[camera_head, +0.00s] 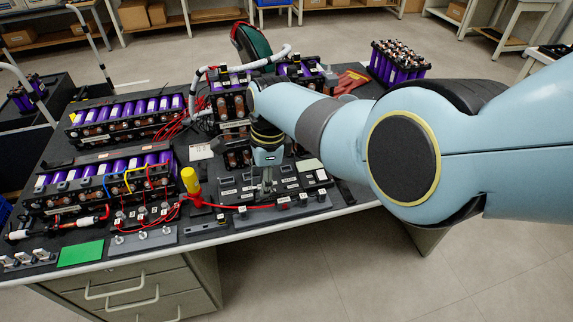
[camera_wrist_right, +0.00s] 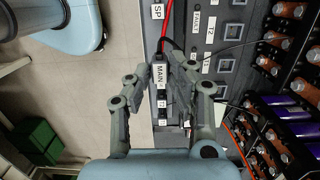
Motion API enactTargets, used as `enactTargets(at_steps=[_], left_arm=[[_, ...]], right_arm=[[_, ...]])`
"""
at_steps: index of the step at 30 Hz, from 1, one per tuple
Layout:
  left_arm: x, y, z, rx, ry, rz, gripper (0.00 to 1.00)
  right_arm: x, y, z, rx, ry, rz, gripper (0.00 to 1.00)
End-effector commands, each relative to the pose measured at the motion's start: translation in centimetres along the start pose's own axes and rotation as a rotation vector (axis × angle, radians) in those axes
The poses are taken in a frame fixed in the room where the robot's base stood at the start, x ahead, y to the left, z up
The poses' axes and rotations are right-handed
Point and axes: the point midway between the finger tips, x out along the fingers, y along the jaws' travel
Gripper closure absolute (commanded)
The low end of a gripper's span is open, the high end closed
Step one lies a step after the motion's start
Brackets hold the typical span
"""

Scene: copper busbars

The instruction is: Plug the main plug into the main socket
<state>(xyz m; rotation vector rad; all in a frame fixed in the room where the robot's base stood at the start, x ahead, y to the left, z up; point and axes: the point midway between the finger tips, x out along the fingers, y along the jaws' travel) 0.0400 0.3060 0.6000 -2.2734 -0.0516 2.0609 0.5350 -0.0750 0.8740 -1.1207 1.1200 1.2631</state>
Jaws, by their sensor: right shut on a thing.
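My right gripper (camera_head: 268,187) reaches down over the dark labelled panel (camera_head: 232,190) near the table's front edge. In the right wrist view its two fingers (camera_wrist_right: 163,70) close from both sides on a small dark plug (camera_wrist_right: 166,55) with a red lead running up from it. A white label reading MAIN (camera_wrist_right: 159,76) lies between the fingers; whether it is on the plug or on the panel I cannot tell. The main socket cannot be picked out among the small fittings, and the fingers hide part of the spot. My left gripper is not in view.
Purple cell packs (camera_head: 128,112) with copper busbars stand on the left of the table. A yellow-handled tool (camera_head: 190,181) stands left of the panel beside a red cable (camera_head: 225,206). A green mat (camera_head: 80,253) lies front left. Red gloves (camera_head: 350,80) lie at the back.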

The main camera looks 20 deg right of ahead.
Motion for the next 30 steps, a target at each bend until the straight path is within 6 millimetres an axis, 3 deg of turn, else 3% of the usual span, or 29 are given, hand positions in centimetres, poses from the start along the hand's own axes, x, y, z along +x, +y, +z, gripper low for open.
enactTargets(at_steps=[2,10,19,26,30], left_arm=[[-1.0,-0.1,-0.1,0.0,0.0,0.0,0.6],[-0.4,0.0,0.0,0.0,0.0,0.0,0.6],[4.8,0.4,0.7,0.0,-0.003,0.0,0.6],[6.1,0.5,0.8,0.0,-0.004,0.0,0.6],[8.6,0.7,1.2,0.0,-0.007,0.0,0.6]], right_arm=[[-1.0,0.0,0.1,0.0,0.0,0.0,1.0],[-0.5,-0.2,-0.1,0.0,0.001,0.0,1.0],[-0.2,-4.3,-3.3,0.001,0.001,-0.001,1.0],[-0.9,-5.7,-4.3,0.0,0.0,0.0,1.0],[-0.6,-7.2,-5.5,0.001,0.002,-0.002,1.0]])
